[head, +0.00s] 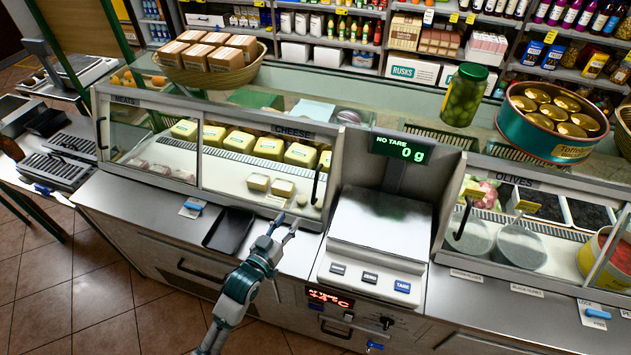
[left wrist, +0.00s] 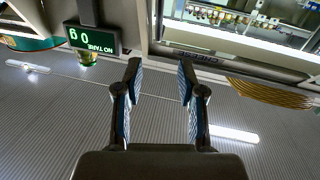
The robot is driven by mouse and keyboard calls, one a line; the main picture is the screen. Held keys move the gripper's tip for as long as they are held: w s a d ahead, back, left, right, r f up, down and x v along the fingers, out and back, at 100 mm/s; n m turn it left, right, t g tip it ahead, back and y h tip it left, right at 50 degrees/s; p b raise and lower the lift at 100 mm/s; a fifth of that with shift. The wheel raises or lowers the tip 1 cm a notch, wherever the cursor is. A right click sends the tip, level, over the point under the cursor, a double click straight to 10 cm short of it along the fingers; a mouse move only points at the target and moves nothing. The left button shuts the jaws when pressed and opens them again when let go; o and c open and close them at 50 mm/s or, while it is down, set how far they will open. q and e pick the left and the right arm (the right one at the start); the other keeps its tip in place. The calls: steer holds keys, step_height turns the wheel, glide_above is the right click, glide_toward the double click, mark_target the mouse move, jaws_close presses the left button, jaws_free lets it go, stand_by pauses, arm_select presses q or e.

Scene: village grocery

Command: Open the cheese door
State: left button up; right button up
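The cheese door (head: 240,172) is the glass front of the case section labelled CHEESE. It looks shut, with yellow cheese blocks (head: 270,148) visible behind it. Its black upright handle (head: 317,187) is near its right edge. My left gripper (head: 285,220) is over the counter, just below and left of the handle, and does not grip it. Its two fingers are apart and empty, as the left wrist view (left wrist: 160,68) also shows. My right gripper is not in view.
A scale (head: 380,222) stands right of the cheese door, its display (head: 402,149) reading 0 g. A black tray (head: 228,229) lies left of my gripper. The meats door (head: 150,140) adjoins on the left. A lock lever (head: 192,206) sits on the counter.

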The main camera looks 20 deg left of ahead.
mark_target(315, 183)
arm_select(q)
steer(key=x, duration=1.7)
steer(key=shift+w+r, duration=0.2)
steer(key=shift+r, duration=0.1)
jaws_close()
